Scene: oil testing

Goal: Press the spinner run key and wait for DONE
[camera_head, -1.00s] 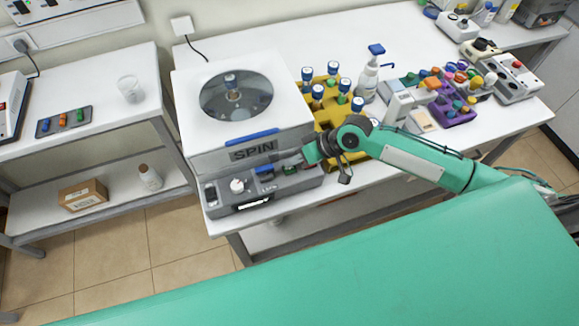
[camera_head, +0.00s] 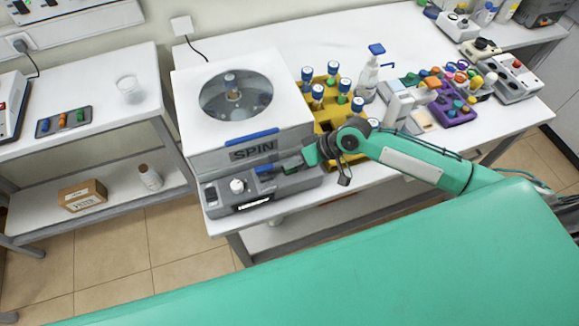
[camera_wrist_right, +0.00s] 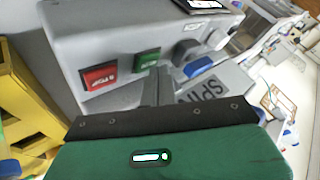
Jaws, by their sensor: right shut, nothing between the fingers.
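The spinner (camera_head: 190,140) is a white box with a round window in its lid and SPIN on its front. Its grey control panel (camera_head: 216,197) juts out below. In the right wrist view the panel carries a red STOP key (camera_wrist_right: 100,76), a green key (camera_wrist_right: 147,58) with unreadable lettering, a dark key (camera_wrist_right: 186,48) and a blue part (camera_wrist_right: 198,67). My right gripper (camera_head: 288,162) is shut and empty at the panel's right end. Its fingertips (camera_wrist_right: 156,84) appear close to the green key; I cannot tell whether they touch. No DONE reading is legible. My left gripper is out of view.
A yellow rack (camera_head: 325,119) with blue-capped tubes stands right of the spinner, close to my right arm. A side table (camera_head: 85,85) with a beaker (camera_head: 130,89) stands left, across a gap.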

